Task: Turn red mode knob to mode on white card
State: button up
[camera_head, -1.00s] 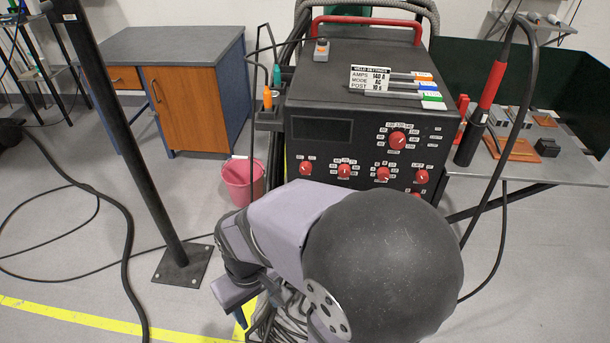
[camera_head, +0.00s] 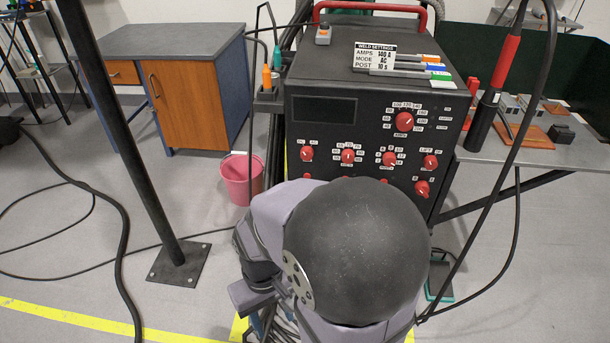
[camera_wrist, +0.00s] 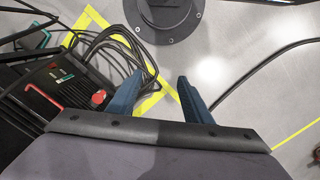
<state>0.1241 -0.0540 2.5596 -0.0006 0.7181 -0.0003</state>
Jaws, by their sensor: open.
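The black welder's front panel (camera_head: 325,140) shows several red knobs in the head view. An upper-left red knob (camera_head: 306,154) has two small labels, too blurred to read surely, and may be the mode knob. A large red knob (camera_head: 404,121) sits at upper right. Another red knob (camera_head: 430,162) at right has a label like "LIFT". My gripper (camera_wrist: 160,96) is open and empty in the wrist view, over the floor and apart from the panel. My arm hides the lower knobs in the head view.
Coiled black cables (camera_wrist: 118,48) lie on the floor near my fingers. A pink bucket (camera_head: 241,180) stands left of the welder. A black post (camera_head: 125,140) rises at left. A grey side table (camera_head: 535,155) is at right, with a torch cable (camera_head: 520,150) hanging past its front.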

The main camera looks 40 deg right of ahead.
jog(key=w+d+f+m+t+b, duration=0.1)
jog(key=w+f+m+t+b, duration=0.2)
jog(key=f+b, duration=0.5)
jog(key=m+t+h+p, duration=0.2)
jog(key=m+t+h, duration=0.5)
jog(key=t+h, duration=0.5)
send_near(306, 156)
jog(key=w+g+h, duration=0.2)
jog(key=shift+b+x, duration=0.3)
jog(key=shift+x, duration=3.1)
jog(key=shift+r, duration=0.1)
jog(key=shift+c, duration=0.7)
jog(key=c, duration=0.9)
